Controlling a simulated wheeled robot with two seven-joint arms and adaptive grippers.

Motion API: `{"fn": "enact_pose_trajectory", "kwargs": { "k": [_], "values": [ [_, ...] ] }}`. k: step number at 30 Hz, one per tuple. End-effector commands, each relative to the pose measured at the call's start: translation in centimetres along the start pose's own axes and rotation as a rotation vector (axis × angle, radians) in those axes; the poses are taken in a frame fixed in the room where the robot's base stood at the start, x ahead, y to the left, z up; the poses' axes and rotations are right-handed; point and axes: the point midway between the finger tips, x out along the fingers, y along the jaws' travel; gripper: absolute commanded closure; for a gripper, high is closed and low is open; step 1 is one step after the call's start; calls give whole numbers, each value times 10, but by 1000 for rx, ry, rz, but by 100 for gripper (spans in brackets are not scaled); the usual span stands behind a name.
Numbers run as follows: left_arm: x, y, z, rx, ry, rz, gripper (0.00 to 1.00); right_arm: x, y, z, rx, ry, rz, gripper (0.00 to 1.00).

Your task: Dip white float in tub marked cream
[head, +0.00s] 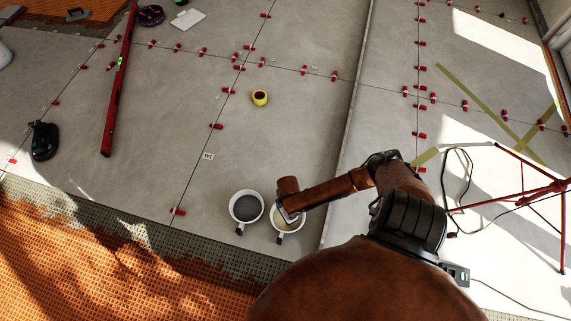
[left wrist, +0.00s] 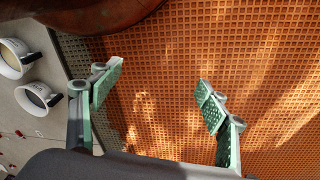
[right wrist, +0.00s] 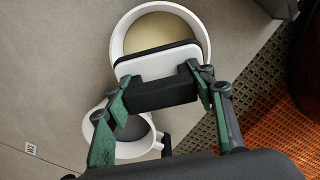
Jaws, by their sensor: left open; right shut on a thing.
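My right gripper (right wrist: 162,92) is shut on the black handle of the white float (right wrist: 155,60). The float is over the near part of the tub with cream content (right wrist: 168,14); I cannot tell whether its face touches the cream. In the head view the cream tub (head: 299,224) stands right of a tub with grey content (head: 232,209), and my right arm reaches over it from the right. Both tubs also show at the left of the left wrist view. My left gripper (left wrist: 160,85) is open and empty above the orange mat. No tub marking is readable.
Tiles with several red clips spread beyond the tubs. A red level (head: 119,80), a yellow tape roll (head: 260,97) and a dark tool (head: 44,141) lie on them. Orange matting (head: 60,260) is at the lower left. A red tripod (head: 540,190) and cables stand right.

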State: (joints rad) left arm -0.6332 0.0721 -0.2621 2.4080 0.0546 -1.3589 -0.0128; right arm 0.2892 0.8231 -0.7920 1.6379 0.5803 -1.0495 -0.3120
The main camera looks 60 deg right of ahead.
Motion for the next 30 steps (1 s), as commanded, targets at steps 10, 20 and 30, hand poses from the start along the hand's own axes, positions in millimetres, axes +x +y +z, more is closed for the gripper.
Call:
{"fn": "enact_pose_trajectory", "kwargs": {
  "k": [10, 20, 30],
  "values": [
    [34, 14, -20, 5, 102, 44, 31, 19, 0, 0, -1, -1, -1, 97],
    [62, 27, -41, 3, 209, 86, 31, 36, -1, 0, -1, -1, -1, 97],
    [92, 39, -60, -13, 331, 125, 31, 69, -1, 1, 0, -2, -3, 97]
  ]
}}
